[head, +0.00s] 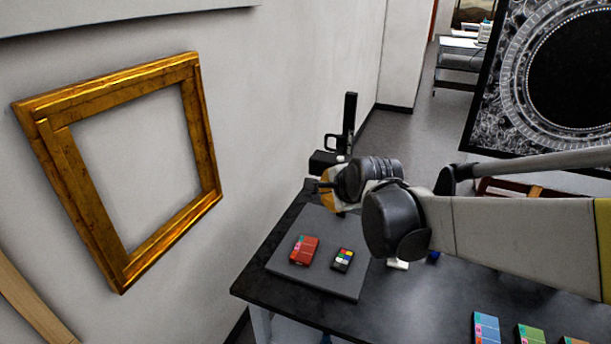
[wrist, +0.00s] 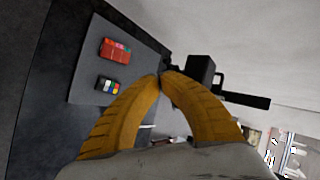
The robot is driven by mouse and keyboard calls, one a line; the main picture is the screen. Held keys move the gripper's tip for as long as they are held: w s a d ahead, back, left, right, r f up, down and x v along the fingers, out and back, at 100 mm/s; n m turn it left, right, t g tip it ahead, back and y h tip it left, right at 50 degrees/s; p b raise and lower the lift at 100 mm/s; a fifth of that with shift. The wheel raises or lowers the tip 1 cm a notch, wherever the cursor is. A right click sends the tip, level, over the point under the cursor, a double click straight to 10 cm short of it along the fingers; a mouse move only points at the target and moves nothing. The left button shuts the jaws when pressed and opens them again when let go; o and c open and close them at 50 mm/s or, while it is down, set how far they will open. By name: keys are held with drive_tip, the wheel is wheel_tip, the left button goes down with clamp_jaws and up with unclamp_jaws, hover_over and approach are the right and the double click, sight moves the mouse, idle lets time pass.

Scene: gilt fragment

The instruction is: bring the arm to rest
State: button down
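My arm reaches in from the right in the head view, over the dark table (head: 262,290). My gripper (head: 322,187) is at its far end, above the back of the grey mat (head: 315,282). In the wrist view the two yellow fingers of my gripper (wrist: 162,74) curve together and their tips meet. I see nothing held between them. A black device with an upright post (head: 349,118) stands behind the gripper; it also shows beyond the fingertips in the wrist view (wrist: 205,72). Whether the fingertips touch it I cannot tell.
A red box (head: 304,250) and a small box with coloured squares (head: 343,260) lie on the mat. Several coloured boxes (head: 486,328) lie at the table's front right. A gilt frame (head: 203,140) hangs on the left wall. A large dark patterned panel (head: 500,90) stands back right.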

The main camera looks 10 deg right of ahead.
drive_tip(key=s+f+n+g+b, duration=0.1)
drive_tip(key=s+f+n+b, duration=0.5)
drive_tip(key=s, duration=0.5)
drive_tip(key=s+f+n+g+b, duration=0.2)
drive_tip(key=s+f+n+b, duration=0.3)
drive_tip(key=s+f+n, duration=0.3)
drive_tip(key=s+n, duration=0.3)
drive_tip(key=s, duration=0.1)
drive_tip(key=shift+s+a+h+b, duration=0.25)
drive_tip(key=shift+a+h+b, duration=0.05)
drive_tip(key=shift+a+b, duration=0.1)
